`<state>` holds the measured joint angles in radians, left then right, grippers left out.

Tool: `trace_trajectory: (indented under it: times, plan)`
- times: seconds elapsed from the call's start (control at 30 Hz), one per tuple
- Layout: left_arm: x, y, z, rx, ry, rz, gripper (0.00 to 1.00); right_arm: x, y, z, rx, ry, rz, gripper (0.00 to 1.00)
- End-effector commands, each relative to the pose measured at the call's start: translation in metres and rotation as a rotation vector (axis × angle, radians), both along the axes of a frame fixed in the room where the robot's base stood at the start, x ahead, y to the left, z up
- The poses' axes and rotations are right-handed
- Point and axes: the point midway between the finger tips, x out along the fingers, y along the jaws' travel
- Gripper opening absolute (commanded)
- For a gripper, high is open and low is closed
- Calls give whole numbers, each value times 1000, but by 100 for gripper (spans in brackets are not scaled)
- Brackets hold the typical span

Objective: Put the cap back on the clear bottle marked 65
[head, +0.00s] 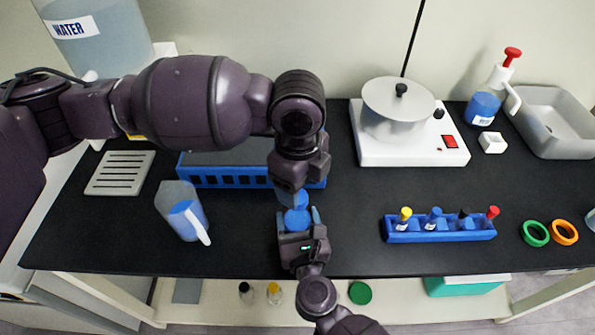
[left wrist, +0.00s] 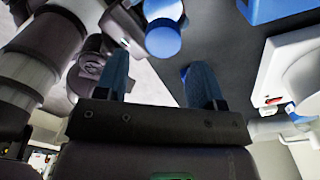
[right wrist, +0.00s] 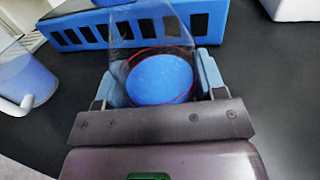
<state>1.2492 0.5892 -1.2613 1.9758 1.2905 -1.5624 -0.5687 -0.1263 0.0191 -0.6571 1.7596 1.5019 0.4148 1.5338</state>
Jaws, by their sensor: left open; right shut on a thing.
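The clear bottle (right wrist: 150,30) shows in the right wrist view as a see-through tapering shape. My right gripper (right wrist: 160,85) is shut on it, one light blue finger at each side. A round blue face (right wrist: 160,80) with a thin red ring lies between the fingers; I cannot tell whether it is the cap or contents. The blue face also shows in the head view (head: 297,220). My left gripper (head: 292,198) is open just above and behind it, pointing down. In the left wrist view a blue round piece (left wrist: 163,40) lies beyond the open fingers. No marking 65 is readable.
A beaker with blue liquid (head: 183,215) stands to the left. A blue rack (head: 225,178) is behind my grippers. A small blue rack (head: 440,235) with capped tubes, a green ring (head: 535,233) and an orange ring (head: 565,232) are to the right. A hotplate (head: 375,150) carries a pot.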

Motion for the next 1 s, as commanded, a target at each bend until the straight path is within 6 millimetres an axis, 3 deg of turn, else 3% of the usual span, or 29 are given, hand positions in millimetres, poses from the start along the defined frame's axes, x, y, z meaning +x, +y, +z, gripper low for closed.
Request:
trace_trajectory:
  times: [0.17,0.6,1.0]
  plan:
    - [-2,-8,12,-36,16,168,62,0,0,0,0,0,0,0]
    - [2,-5,32,-13,22,814,62,0,0,0,0,0,0,0]
    - [5,3,38,27,0,1296,62,0,0,0,0,0,0,0]
